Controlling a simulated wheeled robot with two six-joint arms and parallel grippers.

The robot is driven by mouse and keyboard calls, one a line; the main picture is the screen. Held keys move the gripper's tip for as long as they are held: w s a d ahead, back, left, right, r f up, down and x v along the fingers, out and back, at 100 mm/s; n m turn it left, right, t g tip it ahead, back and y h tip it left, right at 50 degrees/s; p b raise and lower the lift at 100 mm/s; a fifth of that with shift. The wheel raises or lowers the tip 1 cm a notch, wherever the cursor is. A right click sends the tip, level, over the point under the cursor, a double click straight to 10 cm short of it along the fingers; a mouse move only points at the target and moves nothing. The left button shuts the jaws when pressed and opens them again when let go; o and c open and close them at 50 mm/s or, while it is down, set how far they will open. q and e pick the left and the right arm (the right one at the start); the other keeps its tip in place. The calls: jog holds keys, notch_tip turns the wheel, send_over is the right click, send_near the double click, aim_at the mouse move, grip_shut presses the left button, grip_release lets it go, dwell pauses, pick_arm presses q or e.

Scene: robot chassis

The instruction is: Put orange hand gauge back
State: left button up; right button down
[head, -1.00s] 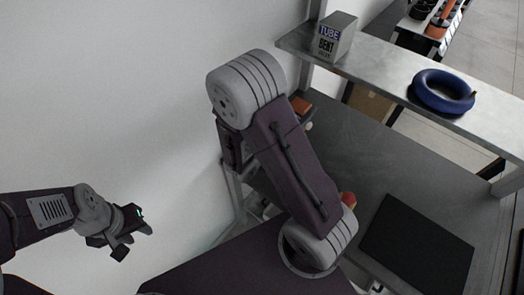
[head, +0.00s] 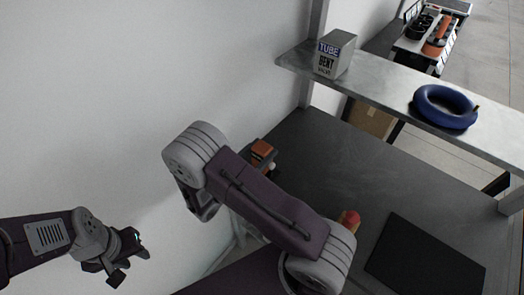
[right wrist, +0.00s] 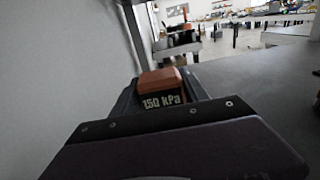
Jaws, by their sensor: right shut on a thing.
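The orange hand gauge (head: 262,149) is in my right gripper (head: 266,162), near the left edge of the grey worktable, partly hidden behind my arm. In the right wrist view the gauge (right wrist: 161,81) shows an orange top and a dark face reading "150 kPa". My right gripper (right wrist: 160,103) is shut on it. I cannot tell from these views whether the gauge touches the table. My left gripper (head: 131,266) is open and empty in front of the white wall, far from the table.
A metal shelf (head: 385,92) above the worktable (head: 330,165) bears a grey "TUBE BENT VALVE" box (head: 334,56) and a blue ring (head: 446,107). A black mat (head: 425,258) lies at right. A red-orange object (head: 348,220) shows beside my arm. The table middle is clear.

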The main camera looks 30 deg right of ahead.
jog(key=shift+s, duration=0.1)
jog(key=c, duration=0.6)
grip_release()
jog(key=shift+f, duration=0.1)
